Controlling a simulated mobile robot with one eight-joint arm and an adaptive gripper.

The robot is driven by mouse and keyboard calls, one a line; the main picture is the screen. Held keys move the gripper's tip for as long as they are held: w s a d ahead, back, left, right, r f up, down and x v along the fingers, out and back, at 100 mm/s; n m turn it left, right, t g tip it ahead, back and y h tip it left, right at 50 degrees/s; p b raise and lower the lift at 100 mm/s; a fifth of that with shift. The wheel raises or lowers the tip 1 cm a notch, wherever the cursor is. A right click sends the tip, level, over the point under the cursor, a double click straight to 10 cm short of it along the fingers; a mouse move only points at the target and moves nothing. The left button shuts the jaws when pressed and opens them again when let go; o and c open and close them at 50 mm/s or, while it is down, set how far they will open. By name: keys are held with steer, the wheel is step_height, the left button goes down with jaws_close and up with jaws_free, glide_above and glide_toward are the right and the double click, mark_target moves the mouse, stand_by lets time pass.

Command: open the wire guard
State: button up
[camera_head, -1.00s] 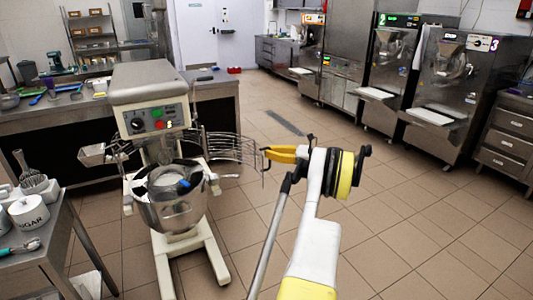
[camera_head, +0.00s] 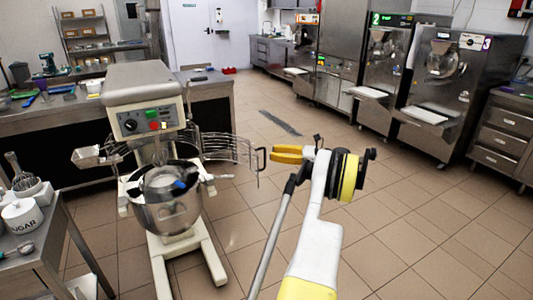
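The wire guard (camera_head: 222,147) is a curved metal grille on the planetary mixer (camera_head: 145,90). It stands swung out to the right of the mixer, away from the bowl's front. Its dark handle (camera_head: 262,160) is at its right end. The steel bowl (camera_head: 168,212) sits below the mixer head, its front uncovered.
A side table (camera_head: 35,245) with a sugar pot (camera_head: 22,216) stands at the front left. A steel counter (camera_head: 210,100) is behind the mixer. Batch freezers (camera_head: 460,90) line the right. The tiled floor around my arm is clear.

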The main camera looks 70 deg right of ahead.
steer(key=s+d, duration=0.1)
steer(key=s, duration=0.7)
steer(key=shift+d, duration=0.2)
